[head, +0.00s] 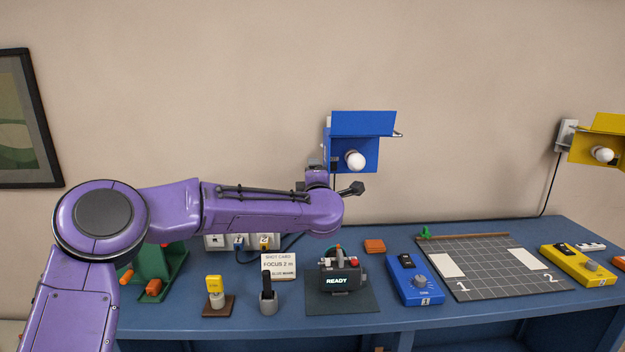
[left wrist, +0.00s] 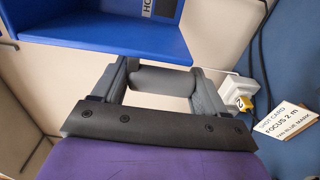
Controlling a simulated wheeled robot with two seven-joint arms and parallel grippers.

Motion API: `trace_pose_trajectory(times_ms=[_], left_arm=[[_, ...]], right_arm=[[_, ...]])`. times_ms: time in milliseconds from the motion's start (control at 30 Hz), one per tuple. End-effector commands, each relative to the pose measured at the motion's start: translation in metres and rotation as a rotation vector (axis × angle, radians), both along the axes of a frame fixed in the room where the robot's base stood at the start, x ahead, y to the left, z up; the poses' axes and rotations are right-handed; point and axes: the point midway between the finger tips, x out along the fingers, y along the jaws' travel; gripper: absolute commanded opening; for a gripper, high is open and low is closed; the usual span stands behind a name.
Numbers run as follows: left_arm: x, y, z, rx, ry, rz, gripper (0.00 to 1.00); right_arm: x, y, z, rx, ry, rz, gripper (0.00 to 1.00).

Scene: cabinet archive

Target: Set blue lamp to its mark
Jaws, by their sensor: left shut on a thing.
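The blue lamp (head: 362,124), a blue housing with open flaps and a white bulb (head: 355,160), is up against the wall. Its blue housing (left wrist: 110,28) fills the top left of the left wrist view, with a partly cut-off label. My left gripper (head: 317,166) is at the lamp's lower left. In the wrist view, my left gripper (left wrist: 158,78) is shut on a grey bar (left wrist: 158,80) just below the housing. The shot card (head: 279,267) reads "FOCUS 2 m" and a small line ending "BLUE MARK". I cannot make out a mark on the lamp. My right gripper is out of view.
The blue bench holds a camera (head: 342,278) showing "READY", a blue control box (head: 415,283), a grey grid board (head: 490,270) and a yellow box (head: 577,266). A yellow lamp (head: 600,138) hangs at right. White sockets (head: 217,242) with plugs sit behind my arm.

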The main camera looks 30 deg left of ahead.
Motion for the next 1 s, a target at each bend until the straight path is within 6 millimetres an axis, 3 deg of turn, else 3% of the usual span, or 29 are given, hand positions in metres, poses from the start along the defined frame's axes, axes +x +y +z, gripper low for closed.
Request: trace_pose_trajectory(times_ms=[400,433,467,500,800,1000], left_arm=[[0.0,0.003,0.001,0.0,-0.001,0.005,0.18],[0.0,0.003,0.001,0.0,-0.001,0.005,0.79],[0.0,0.003,0.001,-0.001,-0.002,0.005,0.89],[0.0,0.003,0.001,-0.001,-0.002,0.005,0.92],[-0.002,-0.001,0.0,-0.001,-0.003,0.0,0.92],[-0.035,-0.023,-0.004,0.0,-0.004,-0.002,0.92]], right_arm=[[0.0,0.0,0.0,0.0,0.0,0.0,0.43],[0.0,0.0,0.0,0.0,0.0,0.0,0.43],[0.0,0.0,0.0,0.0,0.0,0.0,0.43],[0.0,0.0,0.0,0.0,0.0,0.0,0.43],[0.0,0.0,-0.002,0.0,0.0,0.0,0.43],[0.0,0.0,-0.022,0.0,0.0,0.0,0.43]])
